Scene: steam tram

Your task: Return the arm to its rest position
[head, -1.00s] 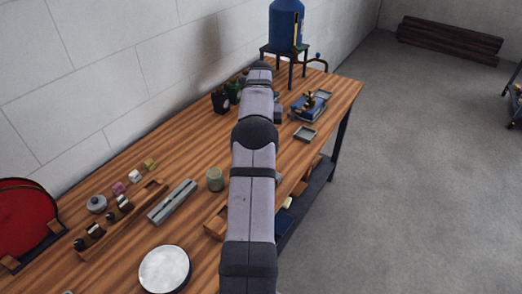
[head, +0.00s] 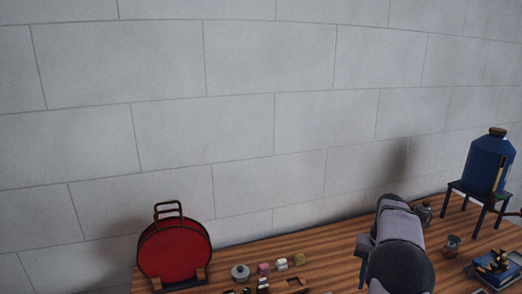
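My arm (head: 400,250) rises from the bottom edge of the head view, right of the middle, over the wooden bench. My gripper is not visible in this view; the arm's far end is turned away or hidden behind its own links. Nothing held can be seen.
The wooden bench (head: 330,262) runs along a pale block wall (head: 270,120). A red round case (head: 174,250) stands in a wooden holder at left. A lidded grey pot (head: 240,272) and small coloured cubes (head: 282,264) lie mid-bench. A blue tank (head: 489,165) stands on a stand at right.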

